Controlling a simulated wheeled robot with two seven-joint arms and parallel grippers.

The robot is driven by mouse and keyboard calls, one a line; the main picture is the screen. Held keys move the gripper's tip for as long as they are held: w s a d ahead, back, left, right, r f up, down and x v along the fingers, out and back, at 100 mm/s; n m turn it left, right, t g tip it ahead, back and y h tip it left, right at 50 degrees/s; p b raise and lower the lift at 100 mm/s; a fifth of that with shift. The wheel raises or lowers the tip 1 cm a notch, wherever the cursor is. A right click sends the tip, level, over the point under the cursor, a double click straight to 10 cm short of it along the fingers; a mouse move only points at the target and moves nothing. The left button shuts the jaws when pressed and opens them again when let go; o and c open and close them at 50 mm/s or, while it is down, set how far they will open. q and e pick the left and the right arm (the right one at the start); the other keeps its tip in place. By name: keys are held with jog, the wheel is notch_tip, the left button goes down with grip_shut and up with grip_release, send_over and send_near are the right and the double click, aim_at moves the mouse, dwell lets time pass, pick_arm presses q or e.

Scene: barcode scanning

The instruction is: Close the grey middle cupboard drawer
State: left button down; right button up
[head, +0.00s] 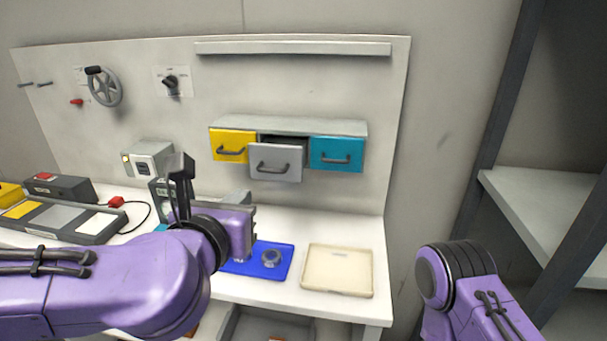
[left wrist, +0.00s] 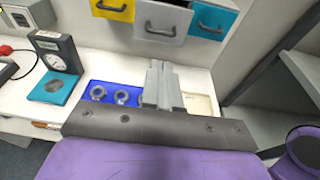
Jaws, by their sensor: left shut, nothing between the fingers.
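The grey middle drawer (head: 275,163) sits in the wall cupboard between the yellow drawer (head: 233,145) and the teal drawer (head: 337,154). It is pulled out, with a dark gap above its front. Its handle is dark and curved. It also shows at the top of the left wrist view (left wrist: 163,20). My left gripper (head: 250,228) is below and in front of the grey drawer, apart from it, with nothing held. Its fingers (left wrist: 162,82) are together in the left wrist view. My right arm shows at the lower right, but its gripper is out of view.
A blue tray (head: 284,255) with round parts and a cream tray (head: 338,270) lie on the white table below the cupboard. A teal-and-grey device (left wrist: 59,65) stands left of the blue tray. Grey shelving (head: 545,205) stands at the right. The space before the drawer front looks clear.

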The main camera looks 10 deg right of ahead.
aim_at(269, 172)
pick_arm(q)
jog(key=p+x, duration=0.4)
jog(key=x, duration=0.9)
jog(key=shift+w+f, duration=0.1)
jog(key=shift+w, duration=0.15)
jog(key=shift+w+d+f, duration=0.15)
jog(key=shift+w, duration=0.15)
pick_arm(e)
notch_tip(269, 172, up, 4)
jog(key=shift+w+r, duration=0.1)
jog(key=shift+r, duration=0.15)
